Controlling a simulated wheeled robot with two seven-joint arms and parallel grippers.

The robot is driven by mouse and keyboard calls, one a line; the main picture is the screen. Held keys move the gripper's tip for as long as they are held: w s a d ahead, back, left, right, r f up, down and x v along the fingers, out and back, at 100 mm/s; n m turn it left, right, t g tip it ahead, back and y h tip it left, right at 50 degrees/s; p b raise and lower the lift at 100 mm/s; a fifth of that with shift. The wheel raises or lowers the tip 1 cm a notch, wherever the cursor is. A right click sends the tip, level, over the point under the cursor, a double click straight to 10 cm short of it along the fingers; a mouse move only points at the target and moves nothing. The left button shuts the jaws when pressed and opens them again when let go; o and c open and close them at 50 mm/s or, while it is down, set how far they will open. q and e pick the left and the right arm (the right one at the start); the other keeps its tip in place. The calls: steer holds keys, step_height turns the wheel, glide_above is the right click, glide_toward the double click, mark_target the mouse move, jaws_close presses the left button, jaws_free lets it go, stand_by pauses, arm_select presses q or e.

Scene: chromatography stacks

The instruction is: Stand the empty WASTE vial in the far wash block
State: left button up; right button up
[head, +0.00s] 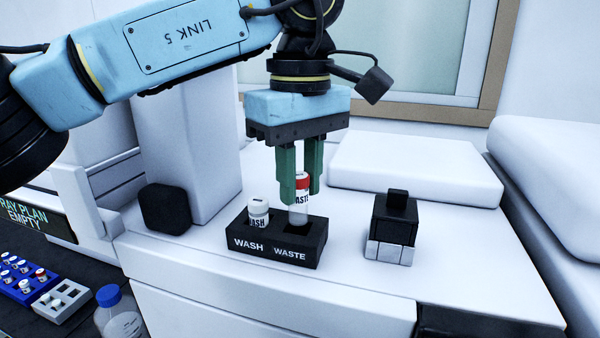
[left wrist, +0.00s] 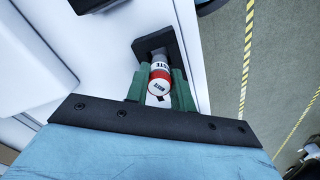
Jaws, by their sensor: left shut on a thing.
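The WASTE vial (head: 299,212) is a small clear vial with a red cap and a white label band. My left gripper (head: 301,198) has its green fingers shut on it near the cap and holds it upright at the WASTE hole of the black wash block (head: 273,255). I cannot tell whether its base is inside the hole or just above it. A white-capped WASH vial (head: 258,212) stands in the hole beside it. In the left wrist view the vial's red-ringed cap (left wrist: 160,78) is between the fingers, with the dark block (left wrist: 148,46) beyond. My right gripper is not in view.
A small black device with a pale base (head: 391,228) stands right of the block, and a dark rounded box (head: 168,209) to its left. At lower left are a blue vial rack (head: 18,290), a grey rack (head: 62,302) and a blue-capped bottle (head: 118,318).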

arm_select(q)
steer(key=shift+f, duration=0.15)
steer(key=shift+f+b, duration=0.8)
steer(key=shift+f, duration=0.4)
steer(key=shift+f, duration=0.1)
steer(key=shift+f+b, duration=0.3)
steer(key=shift+f, duration=0.25)
steer(key=o, duration=1)
steer(key=shift+o, duration=0.4)
steer(key=o, duration=0.3)
steer(key=shift+o, duration=0.2)
steer(key=shift+r, duration=0.1)
